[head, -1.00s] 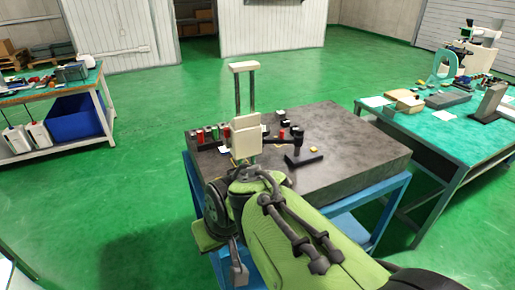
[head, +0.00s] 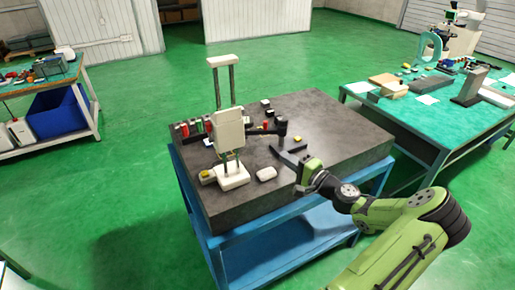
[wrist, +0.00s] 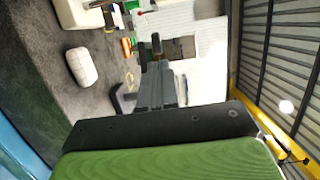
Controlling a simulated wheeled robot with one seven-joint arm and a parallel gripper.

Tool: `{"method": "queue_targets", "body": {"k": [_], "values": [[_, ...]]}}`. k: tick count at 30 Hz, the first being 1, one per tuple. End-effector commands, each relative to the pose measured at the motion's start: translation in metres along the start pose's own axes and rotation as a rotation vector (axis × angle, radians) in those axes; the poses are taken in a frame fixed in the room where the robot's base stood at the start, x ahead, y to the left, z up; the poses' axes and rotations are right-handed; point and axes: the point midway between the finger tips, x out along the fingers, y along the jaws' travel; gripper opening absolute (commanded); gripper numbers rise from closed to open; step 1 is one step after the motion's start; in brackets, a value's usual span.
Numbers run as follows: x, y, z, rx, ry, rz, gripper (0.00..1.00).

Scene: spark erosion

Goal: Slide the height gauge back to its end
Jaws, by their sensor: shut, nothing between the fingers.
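The height gauge (head: 229,130) stands upright on the dark surface plate (head: 335,125), left of its middle. It has a white base (head: 232,177), two grey columns and a cream top bar (head: 220,61). A dark arm reaches right from its carriage to a black part (head: 281,125). My gripper (wrist: 158,80) is shut and empty. It is low over the right front of the plate, to the right of the gauge base and apart from it. The head view does not show its fingertips clearly. Part of the white base shows at the top left of the wrist view (wrist: 85,12).
A white rounded object (head: 266,174) lies between the gauge base and my gripper. A dark low stand (head: 291,158) is close to my gripper. Several small red and dark pieces (head: 192,128) line the plate's back left. A green-topped bench (head: 445,120) stands at the right.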

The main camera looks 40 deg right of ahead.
Motion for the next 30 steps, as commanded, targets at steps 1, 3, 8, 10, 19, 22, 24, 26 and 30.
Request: {"method": "queue_targets", "body": {"k": [1,3,8,10,19,22,24,26,30], "values": [[0.004,-0.001,0.0,0.002,0.0,-0.005,0.0],[0.013,-0.001,0.001,0.002,-0.004,-0.003,0.0],[0.047,0.0,0.002,0.0,-0.006,-0.001,0.0],[0.063,0.0,0.002,0.0,-0.007,0.0,0.0],[0.105,0.001,0.025,0.005,-0.008,0.004,0.0],[0.108,0.001,0.035,0.003,-0.005,0.003,0.0],[0.109,0.001,0.04,0.001,-0.006,0.003,0.0],[0.109,0.001,0.041,0.0,-0.005,0.003,0.0],[0.109,0.001,0.041,0.0,-0.005,0.003,0.0]]}}
